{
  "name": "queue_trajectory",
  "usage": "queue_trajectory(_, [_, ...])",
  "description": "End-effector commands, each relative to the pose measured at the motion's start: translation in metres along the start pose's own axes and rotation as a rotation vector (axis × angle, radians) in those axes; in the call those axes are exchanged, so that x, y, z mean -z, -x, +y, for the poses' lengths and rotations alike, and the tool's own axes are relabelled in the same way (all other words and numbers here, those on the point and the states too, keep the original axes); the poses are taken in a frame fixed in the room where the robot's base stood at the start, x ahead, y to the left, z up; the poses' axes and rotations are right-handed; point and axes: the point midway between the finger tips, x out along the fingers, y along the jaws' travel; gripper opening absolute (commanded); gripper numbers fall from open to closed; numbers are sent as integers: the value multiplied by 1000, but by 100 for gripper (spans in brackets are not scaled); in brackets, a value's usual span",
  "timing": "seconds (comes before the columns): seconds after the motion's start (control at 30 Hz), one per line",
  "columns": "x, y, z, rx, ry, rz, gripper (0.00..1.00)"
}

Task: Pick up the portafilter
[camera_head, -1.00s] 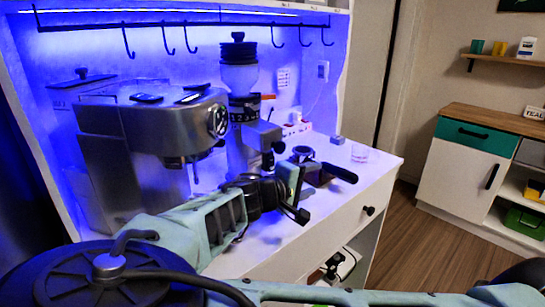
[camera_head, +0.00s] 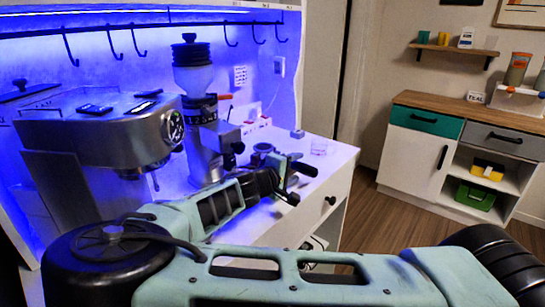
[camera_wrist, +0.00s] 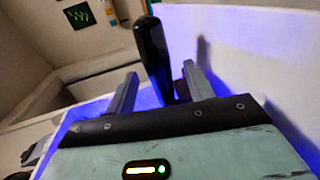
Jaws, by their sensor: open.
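The portafilter stands on the white counter right of the grinder, its black handle (camera_head: 305,168) pointing right. Its round metal head (camera_head: 263,149) is partly hidden behind my gripper. My gripper (camera_head: 285,180) is open just in front of it in the head view. In the wrist view the black handle (camera_wrist: 151,48) stands between the two spread fingers of my gripper (camera_wrist: 160,70), nearer the middle than either finger. I see a gap on both sides, and whether anything touches lower down is hidden.
The espresso machine (camera_head: 95,130) and the grinder (camera_head: 205,155) stand left of my gripper. A small clear glass (camera_head: 319,147) and a small grey block (camera_head: 297,134) are behind the portafilter. The counter's right edge is close to the handle. A cabinet (camera_head: 410,155) stands far right.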

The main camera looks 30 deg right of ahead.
Motion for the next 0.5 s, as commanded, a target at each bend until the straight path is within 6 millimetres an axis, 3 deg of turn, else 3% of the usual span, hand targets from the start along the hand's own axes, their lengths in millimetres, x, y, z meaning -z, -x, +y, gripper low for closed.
queue_trajectory(0.07, [0, 0, 0, 0, 0, 0, 50])
queue_trajectory(0.23, [0, 0, 0, 0, 0, 0, 3])
queue_trajectory(0.5, [0, 1, 1, 0, -2, 0, 0])
